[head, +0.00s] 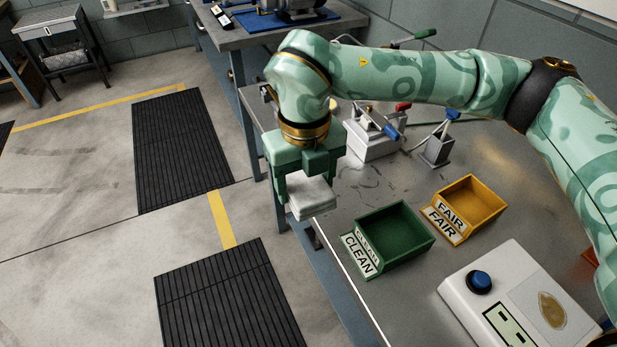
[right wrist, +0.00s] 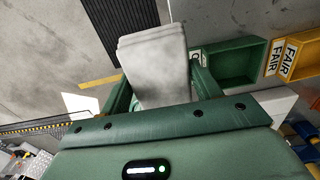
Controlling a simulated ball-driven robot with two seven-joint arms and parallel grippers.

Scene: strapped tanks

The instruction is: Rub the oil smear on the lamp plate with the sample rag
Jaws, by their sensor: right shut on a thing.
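My right gripper (head: 307,190) is shut on the sample rag (head: 313,202), a folded pale grey-white cloth. It holds the rag over the left edge of the metal bench. In the right wrist view the rag (right wrist: 155,60) sits between the green fingers and sticks out beyond them. The lamp plate (head: 526,292) is a grey panel on a white box at the lower right in the head view. A brown-yellow oil smear (head: 552,310) lies on it, well apart from the rag. My left gripper is not in view.
A green CLEAN bin (head: 408,257) and an orange FAIR bin (head: 487,222) stand between the rag and the white box (head: 460,285), which has a blue button (head: 480,281). Fixtures with red and blue handles (head: 372,140) stand behind. Bare bench shows around the bins.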

